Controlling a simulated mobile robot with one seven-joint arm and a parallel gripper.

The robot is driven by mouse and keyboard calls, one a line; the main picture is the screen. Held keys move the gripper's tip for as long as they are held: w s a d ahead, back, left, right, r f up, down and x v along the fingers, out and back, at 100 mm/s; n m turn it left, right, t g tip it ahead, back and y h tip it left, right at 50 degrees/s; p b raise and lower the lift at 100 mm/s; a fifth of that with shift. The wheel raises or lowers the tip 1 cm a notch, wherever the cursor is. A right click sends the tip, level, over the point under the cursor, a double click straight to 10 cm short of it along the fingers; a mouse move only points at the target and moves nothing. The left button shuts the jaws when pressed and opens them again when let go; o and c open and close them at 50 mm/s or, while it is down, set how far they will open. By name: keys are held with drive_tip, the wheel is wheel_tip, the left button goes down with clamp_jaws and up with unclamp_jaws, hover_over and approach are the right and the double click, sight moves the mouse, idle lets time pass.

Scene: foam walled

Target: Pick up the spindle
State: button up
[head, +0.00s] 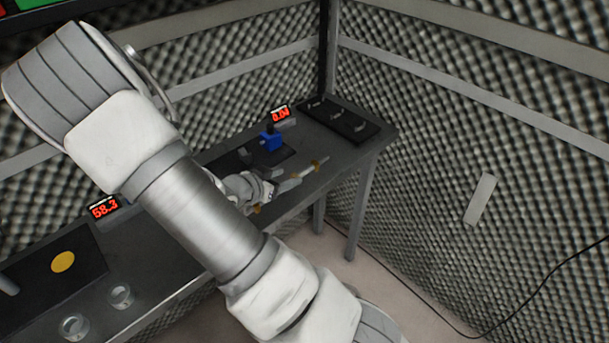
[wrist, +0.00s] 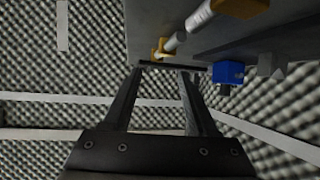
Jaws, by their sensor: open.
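What I take for the spindle (head: 325,159) is a pale rod with yellow-brass parts near the front edge of the dark bench. In the head view its far end shows just beyond my gripper (head: 297,178), and my wrist hides much of the rest. In the wrist view the rod (wrist: 198,17) runs across the top, with yellow parts near it. My gripper (wrist: 166,70) is open there, its two fingers apart with nothing seen held between them. The fingertips appear close below the rod's end; I cannot tell whether they touch.
A blue block (head: 271,140) stands behind the gripper on the bench; it also shows in the wrist view (wrist: 229,72). A black panel (head: 340,121) lies at the bench's far end. Two clear cups (head: 121,296) stand at lower left. Foam walls close the corner.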

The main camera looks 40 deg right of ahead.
sight(303, 172)
drive_tip(key=x, duration=0.3)
drive_tip(key=shift+w+d+f, duration=0.1)
drive_tip(key=shift+d+f, duration=0.05)
drive_tip(key=shift+d, duration=0.05)
drive_tip(key=shift+b+x, duration=0.9)
drive_tip(key=shift+x, duration=1.75)
drive_tip(key=shift+a+f, duration=0.1)
drive_tip(key=shift+c, duration=0.2)
clamp_jaws()
